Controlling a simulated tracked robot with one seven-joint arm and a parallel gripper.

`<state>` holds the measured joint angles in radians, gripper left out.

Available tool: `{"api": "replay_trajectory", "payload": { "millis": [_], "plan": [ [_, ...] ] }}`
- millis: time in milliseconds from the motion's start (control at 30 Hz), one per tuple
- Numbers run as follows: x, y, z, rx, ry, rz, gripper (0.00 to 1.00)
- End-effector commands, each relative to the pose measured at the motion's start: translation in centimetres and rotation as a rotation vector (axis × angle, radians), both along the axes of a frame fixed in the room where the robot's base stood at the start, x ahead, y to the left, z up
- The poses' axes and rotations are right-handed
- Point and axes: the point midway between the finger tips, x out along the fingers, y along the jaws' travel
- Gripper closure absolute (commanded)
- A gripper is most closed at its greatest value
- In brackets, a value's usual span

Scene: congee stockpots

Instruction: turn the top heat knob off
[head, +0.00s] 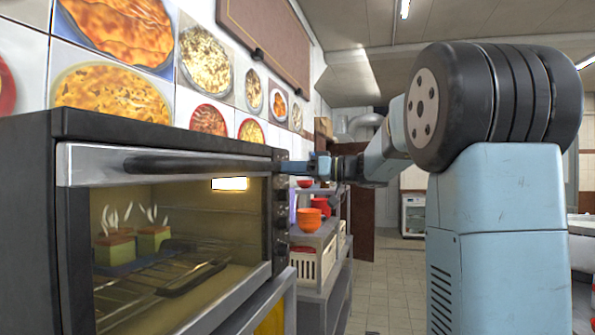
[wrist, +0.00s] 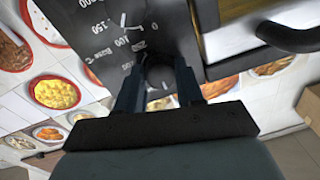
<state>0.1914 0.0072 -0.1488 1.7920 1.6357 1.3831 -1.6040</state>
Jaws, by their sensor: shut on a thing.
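The oven (head: 100,125) stands at the left of the head view, its glass door closed. Its dark control panel (head: 282,225) is on the right side of the front, with a column of dark knobs seen edge-on. My gripper (head: 292,168) is at the top of this panel. In the wrist view my gripper (wrist: 158,85) has a finger on each side of the dark round top heat knob (wrist: 158,70) and is shut on it. White temperature numbers and tick marks show on the panel around it. The fingers partly hide the knob, and I cannot read its pointer.
The oven's long door handle (head: 190,165) runs beside the gripper; it also shows in the wrist view (wrist: 290,38). Steaming food sits inside the oven. A shelf with orange bowls (head: 308,218) stands behind. The tiled floor (head: 385,280) is clear.

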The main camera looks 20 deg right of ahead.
Motion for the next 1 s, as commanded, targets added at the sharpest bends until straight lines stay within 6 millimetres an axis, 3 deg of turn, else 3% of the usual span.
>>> {"api": "replay_trajectory", "payload": {
  "millis": [533, 567, 800, 1000],
  "plan": [
    [-0.02, 0.27, -0.14, -0.013, -0.017, 0.006, 0.94],
    [-0.03, 0.27, -0.14, -0.013, -0.017, 0.006, 0.60],
    [-0.02, 0.11, -0.05, -0.012, -0.018, 0.003, 0.37],
    [-0.01, 0.02, -0.02, -0.013, -0.018, 0.001, 0.37]
  ]
}}
